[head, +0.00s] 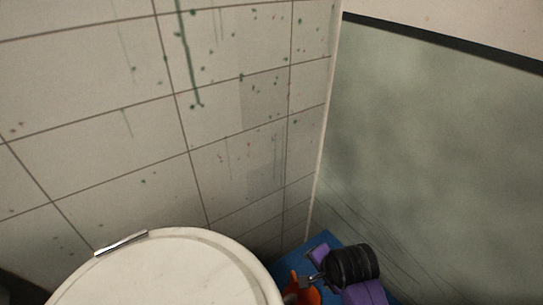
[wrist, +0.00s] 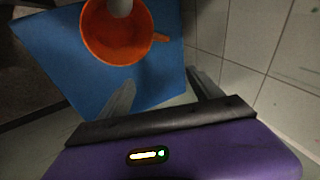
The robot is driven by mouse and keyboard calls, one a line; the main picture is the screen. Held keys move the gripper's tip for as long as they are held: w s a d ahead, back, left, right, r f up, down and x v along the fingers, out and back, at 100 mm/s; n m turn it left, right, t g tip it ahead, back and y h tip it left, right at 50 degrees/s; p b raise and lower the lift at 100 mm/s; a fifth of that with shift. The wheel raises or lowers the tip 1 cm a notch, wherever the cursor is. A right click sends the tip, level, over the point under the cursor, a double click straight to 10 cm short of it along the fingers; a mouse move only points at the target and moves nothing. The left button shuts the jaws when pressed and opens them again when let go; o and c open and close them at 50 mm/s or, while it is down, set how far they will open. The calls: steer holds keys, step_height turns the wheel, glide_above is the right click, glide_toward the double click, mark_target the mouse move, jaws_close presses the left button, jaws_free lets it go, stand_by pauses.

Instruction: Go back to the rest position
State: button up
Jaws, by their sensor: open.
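My gripper (wrist: 161,93) is open, with its two grey fingers apart and nothing between them. In the head view my gripper (head: 304,283) shows low at the right of centre, beside the purple and black end of my arm. An orange bucket (wrist: 110,50) with a side handle is near the top of the wrist view, beyond the left finger. A pale rounded thing shows at its top edge, partly cut off. A little of the orange bucket (head: 314,296) also shows at the bottom of the head view, largely hidden.
The bucket is on a blue square surface (wrist: 60,65), which also shows in the head view (head: 283,268). A stained tiled wall (head: 90,120) fills the left, and a grey-green panel (head: 440,140) the right. A tiled surface (wrist: 235,45) lies right of the gripper.

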steer(key=s+a+r+n+t+p, duration=0.15)
steer(key=s+r+n+t, duration=0.35)
steer(key=r+t, duration=0.55)
steer(key=s+d+r+n+p, duration=0.2)
steer(key=s+r, duration=0.3)
steer(key=s, duration=0.5)
steer(key=s+d+r+n+p, duration=0.2)
steer(key=s+r, duration=0.4)
steer(key=s, duration=0.4)
steer(key=s+d+r+n+h+p, duration=0.1)
steer(key=s+d+r, duration=0.3)
steer(key=s, duration=0.7)
steer(key=shift+d+r+n+p, duration=0.35)
steer(key=shift+r+n+p, duration=0.2)
steer(key=shift+r, duration=0.1)
steer(key=shift+s+g, duration=0.1)
steer(key=shift+g, duration=0.15)
